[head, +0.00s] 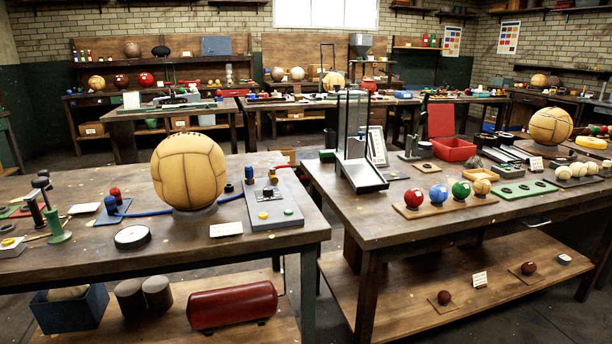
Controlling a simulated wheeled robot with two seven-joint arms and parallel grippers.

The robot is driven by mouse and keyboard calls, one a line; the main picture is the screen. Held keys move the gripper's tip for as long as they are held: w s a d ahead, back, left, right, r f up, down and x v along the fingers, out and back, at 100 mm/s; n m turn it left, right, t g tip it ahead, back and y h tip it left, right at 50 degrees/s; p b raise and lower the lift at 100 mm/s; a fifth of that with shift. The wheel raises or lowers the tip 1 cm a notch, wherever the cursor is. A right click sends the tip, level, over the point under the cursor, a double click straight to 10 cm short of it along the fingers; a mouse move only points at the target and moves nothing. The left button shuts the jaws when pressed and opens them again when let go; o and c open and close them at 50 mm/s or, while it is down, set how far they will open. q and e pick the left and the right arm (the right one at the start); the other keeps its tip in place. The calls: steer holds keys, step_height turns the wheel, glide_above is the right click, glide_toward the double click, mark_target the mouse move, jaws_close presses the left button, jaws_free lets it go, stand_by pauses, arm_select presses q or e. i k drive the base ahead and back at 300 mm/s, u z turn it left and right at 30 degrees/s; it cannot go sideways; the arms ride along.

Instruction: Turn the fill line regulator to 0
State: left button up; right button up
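No part labelled as the fill line regulator can be read at this size. On the left workbench (70,262), a grey panel (274,212) carries a dark knob (268,192), a yellow button and small blue and brass fittings (273,176) at its back. A blue hose (150,212) runs beside a large tan leather ball (189,170) to a blue plate with red-topped and blue fittings (114,197). Any scale or pointer setting is too small to read. Neither of my grippers is in view.
A round white-faced disc (132,237) and a small card (226,229) lie in front of the ball. A red tank (232,305) lies on the lower shelf. The right workbench (400,225) holds coloured balls and a glass-sided stand (354,140). A floor gap separates the benches.

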mark_target(268, 191)
steer(key=u, duration=0.25)
steer(key=i, duration=0.9)
steer(key=u, duration=0.55)
